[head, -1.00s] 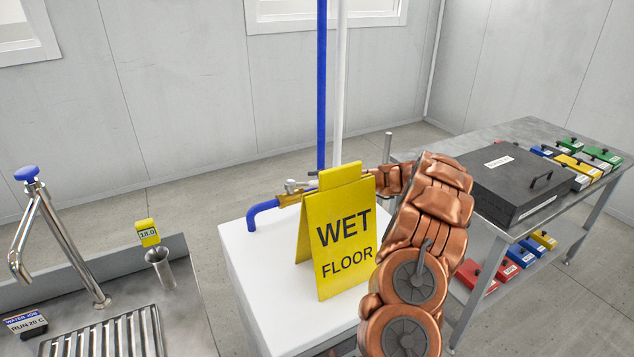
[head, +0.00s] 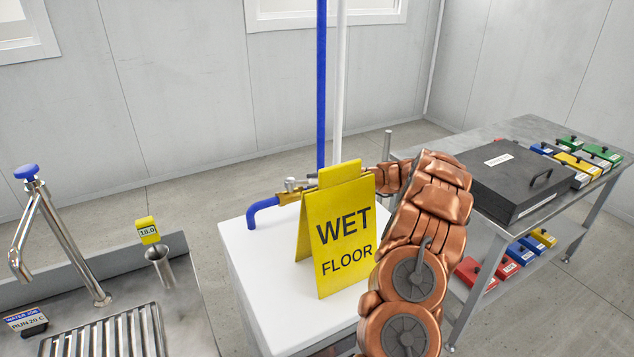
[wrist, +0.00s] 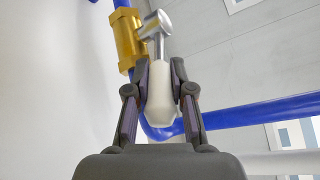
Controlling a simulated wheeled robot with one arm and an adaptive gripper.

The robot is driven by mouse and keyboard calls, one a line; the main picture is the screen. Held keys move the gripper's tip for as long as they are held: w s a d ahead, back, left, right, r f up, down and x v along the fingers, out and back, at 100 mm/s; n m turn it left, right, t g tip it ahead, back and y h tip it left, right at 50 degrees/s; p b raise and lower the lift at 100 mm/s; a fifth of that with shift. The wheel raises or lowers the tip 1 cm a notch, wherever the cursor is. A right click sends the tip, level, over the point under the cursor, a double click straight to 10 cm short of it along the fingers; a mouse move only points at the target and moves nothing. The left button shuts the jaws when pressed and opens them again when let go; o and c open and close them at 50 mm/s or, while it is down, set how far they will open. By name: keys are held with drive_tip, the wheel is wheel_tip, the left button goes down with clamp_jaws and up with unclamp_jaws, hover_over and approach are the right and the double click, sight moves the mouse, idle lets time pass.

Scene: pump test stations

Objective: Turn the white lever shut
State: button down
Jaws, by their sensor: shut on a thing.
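In the wrist view the white lever (wrist: 160,95) stands between the two fingers of my gripper (wrist: 160,88), which is shut on it. The lever's metal stem (wrist: 158,47) joins the brass valve body (wrist: 127,38) on the blue pipe (wrist: 245,115). In the head view the brass valve (head: 288,197) shows only in part beside the yellow sign. The sign and my copper-coloured arm hide the lever and my gripper there.
A yellow wet floor sign (head: 343,238) stands on the white cabinet (head: 258,285) in front of the valve. A steel sink with a tap (head: 38,225) is at left. A metal table (head: 520,130) at right holds a black case (head: 505,180) and coloured boxes.

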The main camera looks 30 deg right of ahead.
drive_tip(key=shift+s+m+t+h+b, duration=0.2)
drive_tip(key=shift+m+t+h+b, duration=0.15)
drive_tip(key=shift+b, duration=0.5)
drive_tip(key=shift+s+m+t+h+b, duration=0.25)
drive_tip(key=shift+m+h+b, duration=0.15)
drive_tip(key=shift+b, duration=0.4)
drive_tip(key=shift+s+a+m+t+h+b, duration=0.3)
drive_tip(key=shift+m+t+h+b, duration=0.3)
drive_tip(key=shift+b, duration=0.45)
drive_tip(key=shift+s+a+m+h, duration=0.1)
drive_tip(key=shift+s+m+h, duration=0.05)
drive_tip(key=shift+m+h, duration=0.1)
drive_tip(key=c, duration=1)
unclamp_jaws()
drive_tip(key=shift+a, duration=0.15)
drive_tip(key=shift+r, duration=0.1)
wheel_tip(320, 180, up, 10)
drive_tip(key=shift+f, duration=0.1)
